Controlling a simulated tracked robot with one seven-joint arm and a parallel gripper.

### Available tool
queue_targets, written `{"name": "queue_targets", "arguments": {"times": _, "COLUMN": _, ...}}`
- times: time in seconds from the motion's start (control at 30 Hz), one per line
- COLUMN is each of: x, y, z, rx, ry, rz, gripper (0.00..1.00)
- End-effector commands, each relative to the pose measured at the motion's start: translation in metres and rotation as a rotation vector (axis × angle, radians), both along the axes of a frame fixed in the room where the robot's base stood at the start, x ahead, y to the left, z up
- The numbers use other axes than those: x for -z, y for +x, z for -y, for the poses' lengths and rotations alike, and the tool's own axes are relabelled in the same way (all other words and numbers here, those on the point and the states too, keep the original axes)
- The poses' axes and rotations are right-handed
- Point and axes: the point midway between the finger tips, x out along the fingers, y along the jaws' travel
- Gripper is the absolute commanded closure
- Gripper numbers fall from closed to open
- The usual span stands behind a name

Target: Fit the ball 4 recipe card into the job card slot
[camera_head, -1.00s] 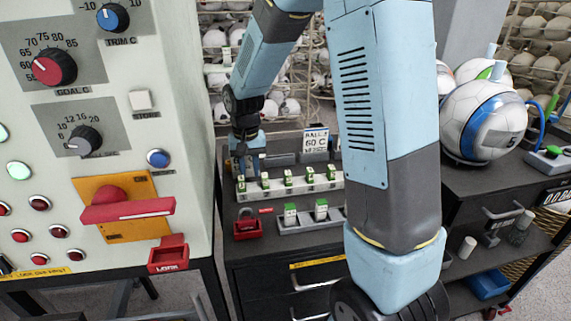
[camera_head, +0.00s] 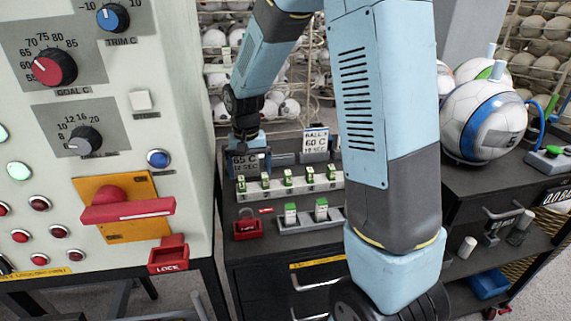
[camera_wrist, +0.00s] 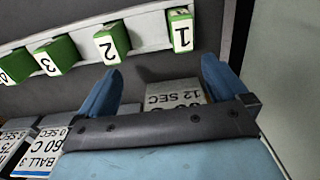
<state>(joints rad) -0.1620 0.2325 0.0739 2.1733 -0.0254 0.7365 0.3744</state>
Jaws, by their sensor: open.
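A white card (camera_head: 245,166) reading "65 C" and "12 SEC" stands at the left end of the bench, just below my gripper (camera_head: 248,146). Its top line is hidden, so I cannot read its ball number. In the wrist view, the upside-down "12 SEC" card (camera_wrist: 176,96) lies between the two blue fingers of my gripper (camera_wrist: 161,70), which are spread apart; the gripper body covers part of it. A "BALL 3, 60 C" card (camera_head: 316,143) stands to the right. I cannot make out the job card slot.
A white rail (camera_head: 290,187) with several green-and-white numbered blocks runs in front of the cards. A red padlock (camera_head: 247,227) and a grey tray (camera_head: 310,223) lie nearer. The machine panel (camera_head: 190,60) stands close on the left.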

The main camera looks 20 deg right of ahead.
Motion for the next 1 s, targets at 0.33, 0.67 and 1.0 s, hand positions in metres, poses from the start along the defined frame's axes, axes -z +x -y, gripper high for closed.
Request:
{"name": "queue_targets", "arguments": {"times": 0.33, "x": -0.036, "y": -0.001, "z": 0.000, "rx": 0.000, "ry": 0.001, "rz": 0.004, "gripper": 0.00}}
{"name": "queue_targets", "arguments": {"times": 0.67, "x": -0.089, "y": -0.002, "z": 0.001, "rx": 0.001, "ry": 0.001, "rz": 0.003, "gripper": 0.00}}
{"name": "queue_targets", "arguments": {"times": 1.0, "x": -0.130, "y": -0.003, "z": 0.002, "rx": 0.001, "ry": 0.001, "rz": 0.002, "gripper": 0.00}}
